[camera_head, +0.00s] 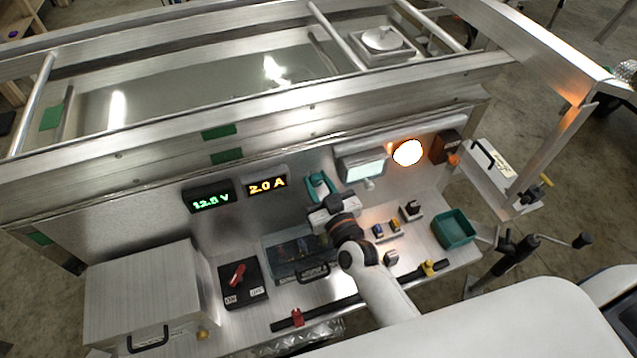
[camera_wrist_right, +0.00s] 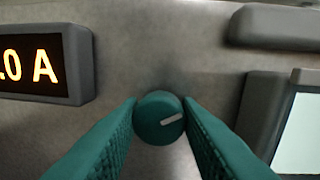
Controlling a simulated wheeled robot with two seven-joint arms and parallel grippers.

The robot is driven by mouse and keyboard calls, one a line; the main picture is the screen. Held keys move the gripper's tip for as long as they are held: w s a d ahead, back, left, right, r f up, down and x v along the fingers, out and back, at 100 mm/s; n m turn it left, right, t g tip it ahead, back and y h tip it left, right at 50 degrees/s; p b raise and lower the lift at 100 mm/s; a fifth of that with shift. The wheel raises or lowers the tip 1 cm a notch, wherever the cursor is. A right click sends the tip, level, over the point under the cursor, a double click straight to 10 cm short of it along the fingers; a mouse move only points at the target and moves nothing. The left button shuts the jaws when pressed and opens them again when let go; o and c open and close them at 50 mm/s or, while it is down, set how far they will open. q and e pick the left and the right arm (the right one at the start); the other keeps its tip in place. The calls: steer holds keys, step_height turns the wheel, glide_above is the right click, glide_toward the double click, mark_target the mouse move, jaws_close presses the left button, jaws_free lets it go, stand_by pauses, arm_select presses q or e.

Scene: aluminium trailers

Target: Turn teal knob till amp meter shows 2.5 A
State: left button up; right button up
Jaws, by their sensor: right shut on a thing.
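The amp meter (camera_head: 267,186) on the back panel reads 2.0 A in orange digits. Its right end shows in the right wrist view (camera_wrist_right: 40,65). The teal knob (camera_wrist_right: 159,118) is round, with a pale pointer line aimed right and slightly up. My right gripper (camera_wrist_right: 160,122) is shut on the knob, one teal finger on each side. In the head view my right gripper (camera_head: 320,187) is at the panel just right of the amp meter, and its fingers hide the knob. My left gripper is not in view.
A voltmeter (camera_head: 209,197) reading about 12.5 V is left of the amp meter. A grey screen (camera_head: 361,168) and a lit round lamp (camera_head: 408,152) are to the right. A red-handled switch box (camera_head: 238,279), small parts and a teal bin (camera_head: 454,229) stand on the shelf below.

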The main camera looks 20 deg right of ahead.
steer(key=m, duration=0.4)
steer(key=shift+m+t+b, duration=0.3)
steer(key=shift+m, duration=1.6)
steer(key=o, duration=1)
steer(key=shift+c, duration=0.2)
steer(key=shift+s, duration=0.1)
